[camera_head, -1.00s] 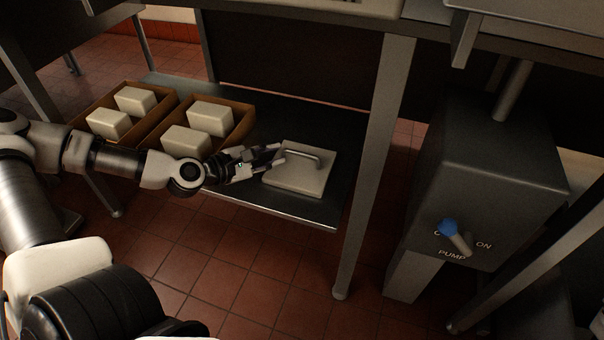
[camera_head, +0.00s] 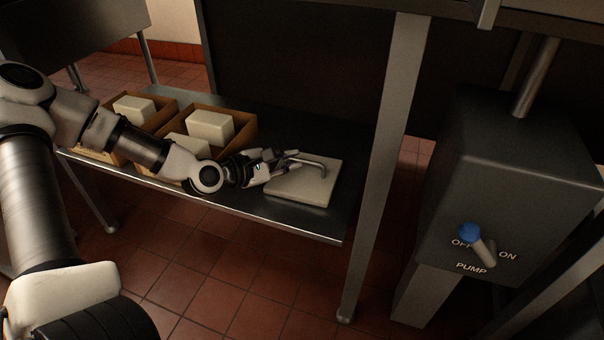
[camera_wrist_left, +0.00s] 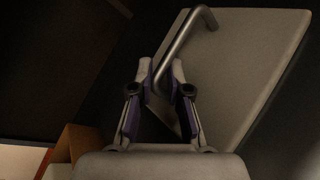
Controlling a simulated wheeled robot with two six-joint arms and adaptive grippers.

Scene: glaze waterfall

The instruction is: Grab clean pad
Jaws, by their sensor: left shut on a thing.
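The pad (camera_head: 306,184) is a flat, pale square slab with a grey metal bar handle (camera_head: 314,163) on top. It lies on the dark lower shelf (camera_head: 300,222) near its front right end. My left gripper (camera_head: 289,161) reaches in from the left and is shut on the near end of the handle. In the left wrist view, the two fingertips (camera_wrist_left: 162,80) close around the handle bar (camera_wrist_left: 185,45), with the pad (camera_wrist_left: 238,70) beneath and to the right. My right gripper is not in view.
Two brown boxes (camera_head: 245,140) holding pale blocks (camera_head: 210,126) stand left of the pad on the shelf, partly hidden by my left arm. A metal table leg (camera_head: 385,150) rises right of the pad. A grey pump box (camera_head: 520,170) with a blue-tipped lever (camera_head: 476,242) stands further right.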

